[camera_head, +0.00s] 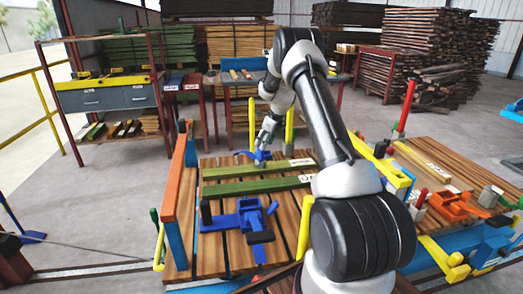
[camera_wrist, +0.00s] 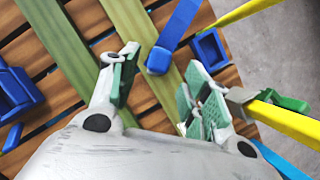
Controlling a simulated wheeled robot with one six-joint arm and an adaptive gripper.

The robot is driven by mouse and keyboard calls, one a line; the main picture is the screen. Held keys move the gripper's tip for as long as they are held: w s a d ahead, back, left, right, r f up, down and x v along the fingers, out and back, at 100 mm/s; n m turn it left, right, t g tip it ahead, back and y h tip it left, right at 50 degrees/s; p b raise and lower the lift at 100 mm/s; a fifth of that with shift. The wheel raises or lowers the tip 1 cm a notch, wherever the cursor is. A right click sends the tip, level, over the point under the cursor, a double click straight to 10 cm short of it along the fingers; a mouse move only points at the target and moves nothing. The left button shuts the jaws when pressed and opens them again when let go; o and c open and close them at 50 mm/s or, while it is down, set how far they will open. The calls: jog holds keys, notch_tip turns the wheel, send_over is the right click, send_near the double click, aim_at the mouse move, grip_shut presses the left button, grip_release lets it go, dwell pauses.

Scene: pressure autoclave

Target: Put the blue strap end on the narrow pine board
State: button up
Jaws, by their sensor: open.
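In the head view the blue strap (camera_head: 246,154) is by the far edge of the slatted table, partly hidden by my gripper (camera_head: 267,135). My gripper (camera_wrist: 160,68) is open, with one green-padded finger on each side of the strap end and no visible grip. Two green boards lie across the table, the far one (camera_head: 245,171) and the near one (camera_head: 240,187). I cannot tell which is the narrow pine board.
A blue block (camera_wrist: 209,48) sits beside the right finger. A yellow bar (camera_wrist: 285,122) passes close to that finger. A blue clamp-like fixture (camera_head: 247,215) lies on the table's near part. An orange rail on blue posts (camera_head: 178,180) borders the left side.

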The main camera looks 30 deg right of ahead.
jog(key=s+a+r+n, duration=0.25)
jog(key=s+r, duration=0.25)
jog(key=r, duration=0.4)
jog(key=s+a+r+n, duration=0.2)
jog(key=s+r+n, duration=0.25)
jog(key=r, duration=0.45)
jog(key=s+a+r+n+h, duration=0.1)
jog(key=s+a+r+n, duration=0.3)
jog(key=s, duration=0.3)
jog(key=s+a+r+n, duration=0.2)
jog(key=s+r+n, duration=0.2)
jog(key=s+r, duration=0.25)
jog(key=s+a+f+n, duration=0.1)
jog(key=s+a+n, duration=0.1)
jog(key=s+n, duration=0.5)
jog(key=s+a+n+h, duration=0.1)
jog(key=s+n, duration=0.7)
jog(key=s, duration=1.2)
jog(key=shift+s+a+f, duration=0.3)
jog(key=shift+a+f, duration=0.1)
jog(key=shift+a, duration=0.1)
jog(key=shift+c, duration=0.5)
